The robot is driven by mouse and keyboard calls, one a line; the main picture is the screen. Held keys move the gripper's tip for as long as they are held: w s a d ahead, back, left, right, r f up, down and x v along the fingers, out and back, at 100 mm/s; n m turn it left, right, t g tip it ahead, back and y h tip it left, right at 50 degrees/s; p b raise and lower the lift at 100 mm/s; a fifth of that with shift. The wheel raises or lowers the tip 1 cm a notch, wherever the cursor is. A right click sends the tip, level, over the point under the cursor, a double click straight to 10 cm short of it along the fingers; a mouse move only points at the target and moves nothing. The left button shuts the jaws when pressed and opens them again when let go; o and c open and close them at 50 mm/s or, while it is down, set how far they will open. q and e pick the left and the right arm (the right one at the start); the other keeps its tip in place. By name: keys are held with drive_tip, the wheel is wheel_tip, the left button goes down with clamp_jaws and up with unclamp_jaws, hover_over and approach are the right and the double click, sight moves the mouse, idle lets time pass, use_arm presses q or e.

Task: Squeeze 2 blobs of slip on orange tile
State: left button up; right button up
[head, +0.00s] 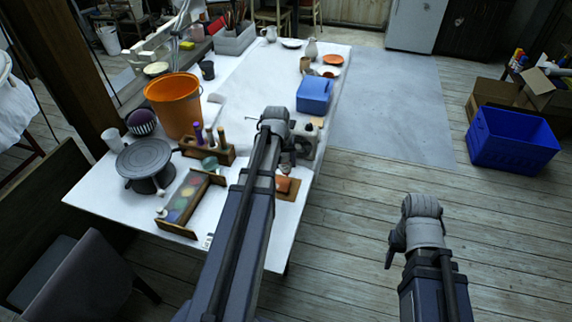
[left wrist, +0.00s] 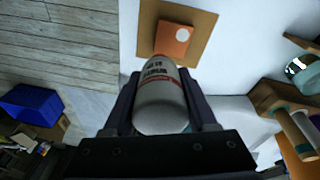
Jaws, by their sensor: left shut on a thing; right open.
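My left gripper (left wrist: 160,92) is shut on a white squeeze bottle (left wrist: 160,106) with dark lettering and red marks. In the left wrist view the bottle points toward the orange tile (left wrist: 168,44), covering its near edge; whether they touch I cannot tell. One round white spot (left wrist: 182,34) lies on the tile. The tile rests on a brown board (left wrist: 204,32). In the head view the tile (head: 283,185) lies at the table's right front, just right of my left arm. My right gripper (head: 391,258) is open and empty, over the floor right of the table.
The white table (head: 240,88) holds an orange bucket (head: 173,108), a dark turntable (head: 148,158), a wooden rack (head: 212,150) of bottles, a color palette (head: 184,200) and a blue box (head: 314,94). A blue crate (head: 512,142) stands on the floor at right.

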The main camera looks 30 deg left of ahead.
use_arm(q)
drive_tip(key=shift+s+a, duration=0.25)
drive_tip(key=shift+s, duration=0.1)
drive_tip(key=shift+w+d+f+b, duration=0.15)
drive_tip(key=shift+w+f+b, duration=0.05)
drive_tip(key=shift+f+b, duration=0.55)
drive_tip(key=shift+b, duration=0.05)
drive_tip(key=shift+f+b, duration=0.25)
drive_tip(key=shift+b, duration=0.05)
use_arm(e)
drive_tip(key=shift+s+a+f, duration=0.15)
drive_tip(key=shift+s+f, duration=0.05)
drive_tip(key=shift+f, duration=0.8)
use_arm(q)
drive_tip(key=shift+o, duration=0.9)
clamp_jaws()
